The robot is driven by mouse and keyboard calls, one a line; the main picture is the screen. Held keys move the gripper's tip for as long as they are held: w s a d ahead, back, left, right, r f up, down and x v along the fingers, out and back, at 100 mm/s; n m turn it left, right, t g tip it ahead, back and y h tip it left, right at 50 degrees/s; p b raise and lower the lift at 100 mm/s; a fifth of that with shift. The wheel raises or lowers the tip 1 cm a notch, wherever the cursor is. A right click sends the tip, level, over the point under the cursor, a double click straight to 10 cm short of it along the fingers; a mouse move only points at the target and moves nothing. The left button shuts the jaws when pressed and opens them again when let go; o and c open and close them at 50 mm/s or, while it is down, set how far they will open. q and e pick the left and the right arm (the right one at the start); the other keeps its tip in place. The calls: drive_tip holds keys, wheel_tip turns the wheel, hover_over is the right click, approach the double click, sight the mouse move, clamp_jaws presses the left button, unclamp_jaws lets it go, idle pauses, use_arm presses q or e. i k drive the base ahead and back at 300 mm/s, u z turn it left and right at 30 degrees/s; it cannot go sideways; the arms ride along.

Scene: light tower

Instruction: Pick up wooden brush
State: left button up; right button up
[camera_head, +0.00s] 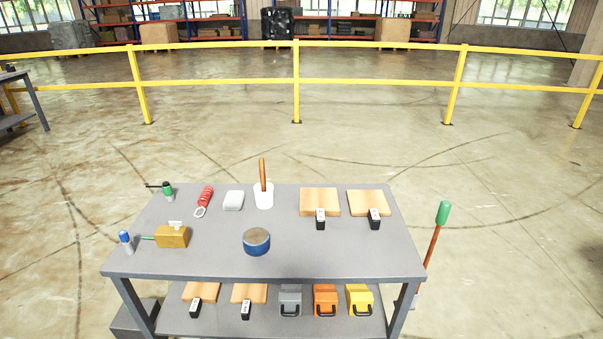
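A brown wooden handle (262,173) stands nearly upright in a white cup (264,198), at the back middle of the grey table. This looks like the wooden brush; its lower end is hidden inside the cup. Neither of my grippers is in the head view.
On the grey table (330,262) are a blue round tin (256,242), a yellow block (172,237), a red coil (205,197), a white block (233,200) and two wooden boards (319,200). A green-tipped red rod (436,240) stands at the right. A yellow railing (370,83) runs behind.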

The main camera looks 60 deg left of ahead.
sight(261, 161)
drive_tip(key=i, duration=2)
drive_tip(key=u, duration=3.3)
